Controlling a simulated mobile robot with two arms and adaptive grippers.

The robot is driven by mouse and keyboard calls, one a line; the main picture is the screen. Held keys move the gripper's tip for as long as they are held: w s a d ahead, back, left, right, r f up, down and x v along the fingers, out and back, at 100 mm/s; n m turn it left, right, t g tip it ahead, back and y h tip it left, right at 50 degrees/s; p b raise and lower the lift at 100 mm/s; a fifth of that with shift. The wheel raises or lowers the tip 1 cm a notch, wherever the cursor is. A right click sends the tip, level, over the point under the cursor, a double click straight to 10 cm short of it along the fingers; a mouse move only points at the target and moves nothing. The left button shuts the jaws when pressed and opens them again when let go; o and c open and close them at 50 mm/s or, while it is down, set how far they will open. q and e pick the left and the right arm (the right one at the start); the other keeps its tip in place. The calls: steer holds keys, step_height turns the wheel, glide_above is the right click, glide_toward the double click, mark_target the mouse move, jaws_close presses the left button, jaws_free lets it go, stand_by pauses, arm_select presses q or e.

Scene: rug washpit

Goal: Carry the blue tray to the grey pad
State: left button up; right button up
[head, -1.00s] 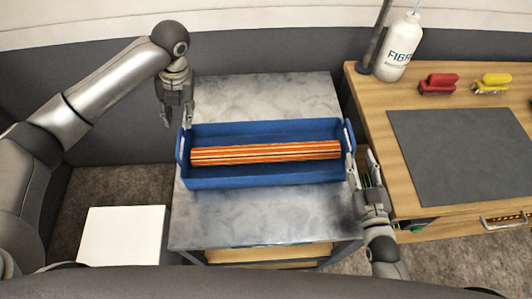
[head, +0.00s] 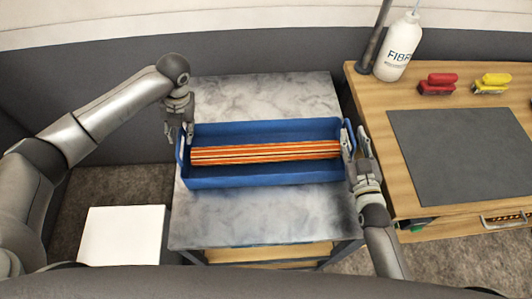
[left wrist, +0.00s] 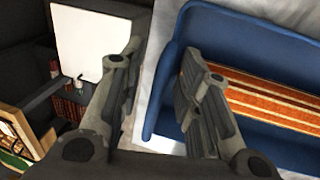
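The blue tray (head: 265,181) rests on a grey marbled table and holds a striped orange roll (head: 265,152). The grey pad (head: 465,155) lies flat and bare on the wooden bench at the right. My left gripper (head: 180,134) is open at the tray's left end. In the left wrist view, its fingers (left wrist: 160,88) are apart, one over the tray's inside and one outside its blue end. My right gripper (head: 356,145) is open at the tray's right end, its fingers either side of the end handle; contact there is unclear.
A white bottle (head: 397,48), a red brush (head: 438,84) and a yellow brush (head: 491,83) stand behind the pad on the bench (head: 385,105). A dark post rises beside the bottle. A white panel (head: 122,235) is low at left.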

arm_select(q)
jaws_close()
arm_select(e)
jaws_close()
arm_select(q)
steer(key=shift+a, duration=0.15)
